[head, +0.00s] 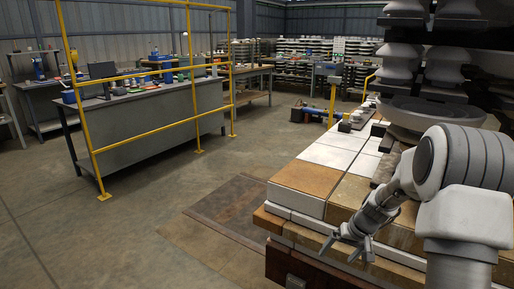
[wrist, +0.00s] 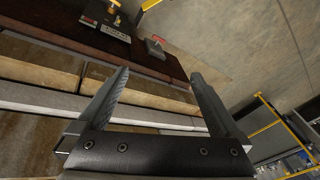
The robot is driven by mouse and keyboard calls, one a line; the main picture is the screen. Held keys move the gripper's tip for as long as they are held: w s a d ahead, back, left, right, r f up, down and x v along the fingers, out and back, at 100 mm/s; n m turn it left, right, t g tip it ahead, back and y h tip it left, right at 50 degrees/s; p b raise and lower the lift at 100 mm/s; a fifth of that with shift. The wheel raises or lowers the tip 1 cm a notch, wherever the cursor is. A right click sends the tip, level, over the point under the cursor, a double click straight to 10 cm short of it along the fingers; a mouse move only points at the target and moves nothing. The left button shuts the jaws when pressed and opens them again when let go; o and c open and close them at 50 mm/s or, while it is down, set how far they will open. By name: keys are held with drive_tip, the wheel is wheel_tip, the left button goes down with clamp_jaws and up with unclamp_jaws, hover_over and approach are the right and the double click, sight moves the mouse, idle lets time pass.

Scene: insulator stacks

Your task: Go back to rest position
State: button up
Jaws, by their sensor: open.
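My gripper (head: 347,246) is at the lower right of the head view, at the end of my folded grey arm. It hangs beside the front edge of the tiled platform (head: 303,202), over or close to its edge. In the wrist view my gripper (wrist: 160,85) shows its two dark fingers spread apart with nothing between them. Wooden boards and pale slabs of the platform show behind the fingers.
Stacked grey insulators (head: 445,65) stand on the platform at the right. A yellow railing (head: 147,132) runs before a grey workbench (head: 150,122) at the left. A brown mat (head: 230,208) lies on the floor. The concrete floor at the left is clear.

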drive_tip(key=s+a+r+n+h, duration=0.1)
drive_tip(key=s+a+r, duration=0.4)
drive_tip(key=r, duration=0.4)
drive_tip(key=s+a+r, duration=0.2)
drive_tip(key=s+r, duration=0.5)
drive_tip(key=r, duration=0.2)
drive_tip(key=s+a+r+t+h, duration=0.1)
drive_tip(key=s+r, duration=0.2)
drive_tip(key=s, duration=0.6)
drive_tip(key=s+a+r+t, duration=0.2)
drive_tip(key=s+r, duration=0.1)
drive_tip(key=s, duration=0.6)
wheel_tip(320, 180, up, 23)
drive_tip(key=p, duration=2.3)
drive_tip(key=shift+w+f+g, duration=0.15)
drive_tip(key=shift+f+g, duration=0.05)
drive_tip(key=shift+g, duration=0.1)
